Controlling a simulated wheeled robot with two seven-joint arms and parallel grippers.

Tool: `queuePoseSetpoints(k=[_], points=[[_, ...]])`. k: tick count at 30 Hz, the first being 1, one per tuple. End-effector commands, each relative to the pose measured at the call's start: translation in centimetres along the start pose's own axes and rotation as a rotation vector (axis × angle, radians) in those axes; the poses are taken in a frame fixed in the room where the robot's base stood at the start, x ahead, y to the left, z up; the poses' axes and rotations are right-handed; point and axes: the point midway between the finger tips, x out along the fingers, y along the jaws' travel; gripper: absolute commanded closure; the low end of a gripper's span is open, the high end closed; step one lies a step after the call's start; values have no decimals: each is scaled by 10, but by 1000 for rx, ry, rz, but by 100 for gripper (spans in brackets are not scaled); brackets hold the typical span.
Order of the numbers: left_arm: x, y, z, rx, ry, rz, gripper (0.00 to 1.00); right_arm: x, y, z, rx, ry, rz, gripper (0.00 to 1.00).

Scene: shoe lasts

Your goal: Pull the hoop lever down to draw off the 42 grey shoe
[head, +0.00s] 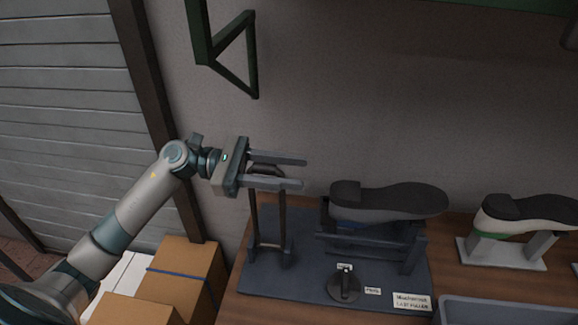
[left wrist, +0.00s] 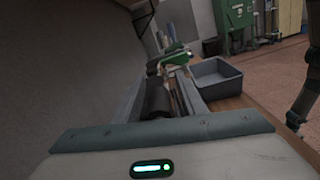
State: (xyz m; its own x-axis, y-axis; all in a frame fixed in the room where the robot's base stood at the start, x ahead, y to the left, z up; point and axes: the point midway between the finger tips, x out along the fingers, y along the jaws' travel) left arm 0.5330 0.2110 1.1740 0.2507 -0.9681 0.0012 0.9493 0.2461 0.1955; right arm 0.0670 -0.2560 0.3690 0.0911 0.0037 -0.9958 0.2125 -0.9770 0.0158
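The hoop lever (head: 283,225) stands upright at the left of the dark base plate (head: 300,291), two thin bars with a dark grip across the top. My left gripper (head: 303,173) is at the hoop's top, its fingers spread above and below the grip. In the left wrist view a dark cylinder, apparently the grip (left wrist: 158,101), lies between the fingers with a gap showing. The grey shoe (head: 390,203) sits sole up on the stand right of the hoop, apart from my gripper. My right gripper does not show.
A round dark knob (head: 344,287) with small labels is at the plate's front. A second, pale shoe (head: 524,213) stands on its own holder at right. A grey bin (head: 500,311) is at front right. Cardboard boxes (head: 186,275) stand left of the bench. A green bracket (head: 232,52) hangs above.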

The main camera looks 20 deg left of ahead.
Motion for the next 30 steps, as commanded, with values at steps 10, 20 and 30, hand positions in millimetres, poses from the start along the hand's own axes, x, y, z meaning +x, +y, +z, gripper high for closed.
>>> queuePoseSetpoints(k=[10,20,30], points=[[0,0,0,0,0,0,88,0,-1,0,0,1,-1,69],[0,0,0,0,0,0,100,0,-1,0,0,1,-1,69],[0,0,0,0,1,0,100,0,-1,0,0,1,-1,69]])
